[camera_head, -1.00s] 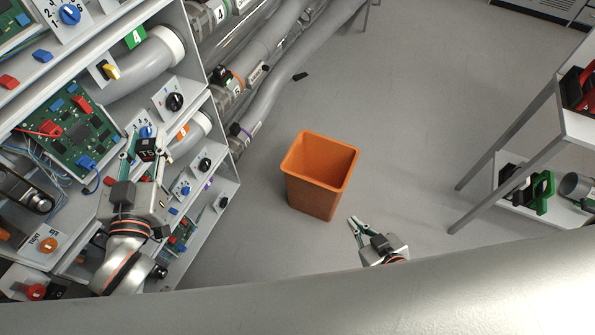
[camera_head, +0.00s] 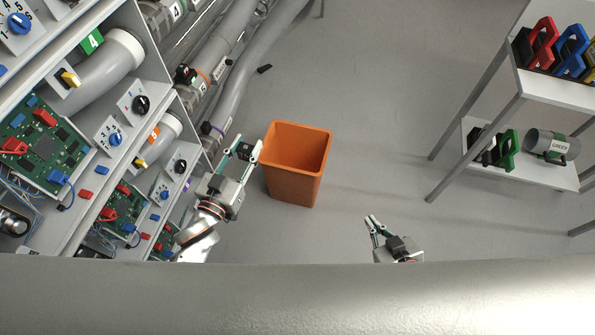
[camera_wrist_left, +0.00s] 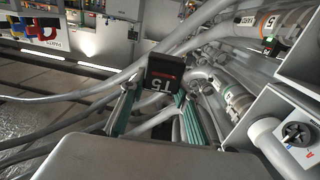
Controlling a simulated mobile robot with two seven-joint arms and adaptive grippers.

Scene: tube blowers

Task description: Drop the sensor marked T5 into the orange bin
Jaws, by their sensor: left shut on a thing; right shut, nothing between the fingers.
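The sensor marked T5 (camera_wrist_left: 162,74) is a small black block with a white label, seen in the left wrist view between the fingertips. My left gripper (camera_head: 240,152) is shut on the sensor (camera_head: 243,151) in the head view, just left of the orange bin. The orange bin (camera_head: 291,186) stands upright on the floor, open at the top. In the picture the sensor appears close to the bin's left rim; its height above the rim is hard to tell. My right gripper (camera_head: 373,226) is shut and empty, to the lower right of the bin.
A grey shelf unit with circuit boards (camera_head: 42,143), knobs and pipes fills the left side. A white rack (camera_head: 545,88) with coloured-handled items stands at the right. Open floor lies between bin and rack.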

